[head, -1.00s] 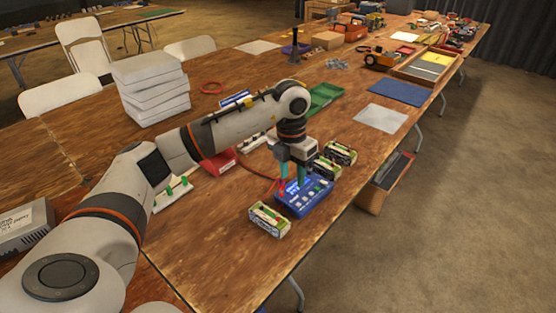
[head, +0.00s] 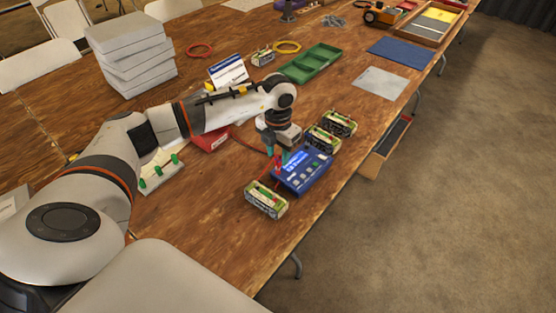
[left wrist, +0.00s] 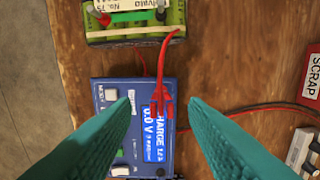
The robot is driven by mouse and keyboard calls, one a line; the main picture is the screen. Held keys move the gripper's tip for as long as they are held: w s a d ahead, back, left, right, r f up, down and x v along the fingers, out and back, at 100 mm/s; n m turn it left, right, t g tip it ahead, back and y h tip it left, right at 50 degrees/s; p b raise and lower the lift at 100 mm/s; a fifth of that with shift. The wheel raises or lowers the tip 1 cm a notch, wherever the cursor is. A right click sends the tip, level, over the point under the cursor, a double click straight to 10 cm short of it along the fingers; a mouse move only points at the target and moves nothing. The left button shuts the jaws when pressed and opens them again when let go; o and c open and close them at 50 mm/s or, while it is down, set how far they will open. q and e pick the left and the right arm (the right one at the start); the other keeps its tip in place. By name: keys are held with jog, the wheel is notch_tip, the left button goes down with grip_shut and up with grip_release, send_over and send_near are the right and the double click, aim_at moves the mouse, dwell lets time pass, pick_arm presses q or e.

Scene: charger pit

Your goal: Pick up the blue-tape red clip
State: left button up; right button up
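The blue charger (head: 306,177) lies on the table; its lit display also shows in the left wrist view (left wrist: 155,138). Red clips (left wrist: 161,98) on red leads lie at the charger's edge; they overlap, and I cannot make out blue tape on them. A bit of red clip shows in the head view (head: 278,160). My left gripper (left wrist: 160,103) is open, teal fingers pointing at the charger, with the red clips between the fingertips in the picture. Whether the fingers touch them I cannot tell. In the head view the left gripper (head: 277,153) is low beside the charger. My right gripper is not in view.
A battery pack (head: 266,199) stands in front of the charger, two more (head: 323,139) (head: 339,123) behind it. A red scrap box (head: 211,138), a green tray (head: 311,63) and a rack with green posts (head: 160,178) stand nearby. The table's right edge is close.

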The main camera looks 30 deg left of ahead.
aim_at(278, 158)
pick_arm(q)
notch_tip(278, 158, down, 3)
jog(key=shift+w+a+f, duration=0.1)
jog(key=shift+f, duration=0.05)
jog(key=shift+c, duration=0.3)
jog(key=c, duration=0.8)
notch_tip(278, 158, up, 10)
jog(key=shift+r+b, duration=0.1)
jog(key=shift+b, duration=0.4)
